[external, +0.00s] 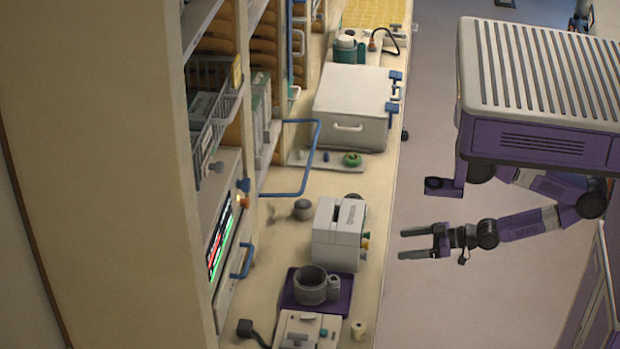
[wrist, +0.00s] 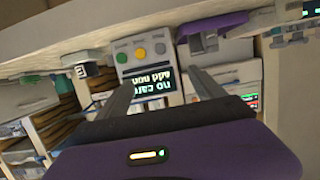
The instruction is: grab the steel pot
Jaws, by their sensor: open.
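The steel pot (external: 310,284) is a grey open cylinder with a smaller handle-like part at its right side. It stands upright on a purple tray (external: 338,301) on the counter. My gripper (external: 412,244) is open and empty, in the air right of the counter edge. It is apart from the pot, which is lower left of it in the external view. In the wrist view the scene looks upside down, and my two fingers (wrist: 163,82) reach up, spread apart. The purple tray (wrist: 214,23) shows at the top there, with a small grey shape beside it, probably the pot.
A white box with coloured knobs (external: 337,240) stands just behind the pot; it also shows in the wrist view (wrist: 141,52). A pale device (external: 308,328) is in front. Shelves with a blue handle (external: 300,192) line the left. The aisle floor (external: 430,300) is clear.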

